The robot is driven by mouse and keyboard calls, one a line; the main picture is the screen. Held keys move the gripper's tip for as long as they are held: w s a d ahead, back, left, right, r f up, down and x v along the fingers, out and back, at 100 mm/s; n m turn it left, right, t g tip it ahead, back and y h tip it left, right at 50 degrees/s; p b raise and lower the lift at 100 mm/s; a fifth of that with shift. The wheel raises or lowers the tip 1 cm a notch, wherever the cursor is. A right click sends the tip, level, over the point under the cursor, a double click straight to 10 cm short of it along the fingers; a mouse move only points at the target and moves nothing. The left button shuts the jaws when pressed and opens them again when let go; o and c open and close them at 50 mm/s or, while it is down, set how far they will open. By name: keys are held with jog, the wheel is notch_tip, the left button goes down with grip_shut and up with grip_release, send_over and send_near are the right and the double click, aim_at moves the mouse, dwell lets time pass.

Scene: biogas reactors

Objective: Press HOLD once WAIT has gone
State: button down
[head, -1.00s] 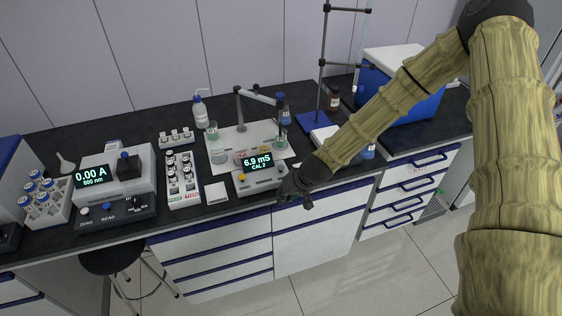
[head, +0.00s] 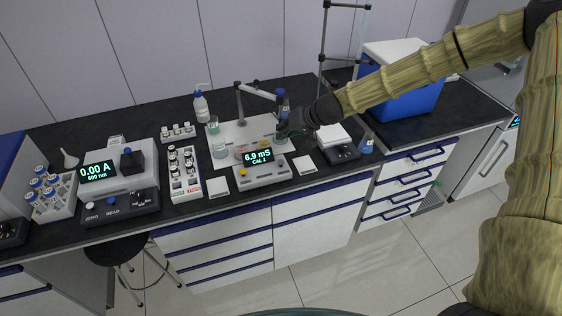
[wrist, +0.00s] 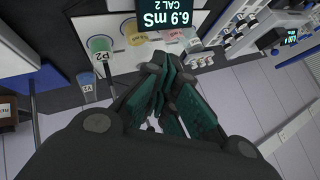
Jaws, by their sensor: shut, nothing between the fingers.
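The meter (head: 262,178) stands near the bench's front edge, its lit display (head: 258,156) reading 6.9 mS with a smaller CAL line below. In the wrist view the display (wrist: 170,14) reads 6.9 mS, CAL 2. No WAIT is seen on it. A yellow button (head: 243,171) shows on the meter's left front; no HOLD label is legible. My gripper (head: 287,133) is over the bench, behind and right of the display in the head view. Its dark green fingers (wrist: 165,85) are closed together with nothing between them, apart from the display.
A white plate (head: 228,133) with beakers and a jointed arm stands behind the meter. A vial rack (head: 184,186) is to its left, with a photometer (head: 118,168) further left. A balance (head: 342,153), a flask (head: 367,143) and a blue cool box (head: 405,103) are right.

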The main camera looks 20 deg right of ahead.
jog(key=shift+f, duration=0.1)
notch_tip(320, 180, down, 9)
jog(key=b, duration=0.6)
jog(key=shift+r+b, duration=0.2)
jog(key=shift+b, duration=0.15)
jog(key=shift+f, duration=0.15)
dwell(1.0)
jog(key=shift+f+b, duration=0.25)
jog(key=shift+b, duration=0.15)
jog(key=shift+f+b, duration=0.8)
jog(key=shift+f, duration=0.1)
dwell(1.3)
jog(key=shift+r, duration=0.1)
jog(key=shift+r+p, duration=1)
jog(key=shift+r, duration=0.25)
jog(key=shift+r, duration=0.1)
jog(key=shift+a+r+p, duration=0.1)
jog(key=shift+r+p, duration=1.6)
jog(key=shift+r, duration=0.7)
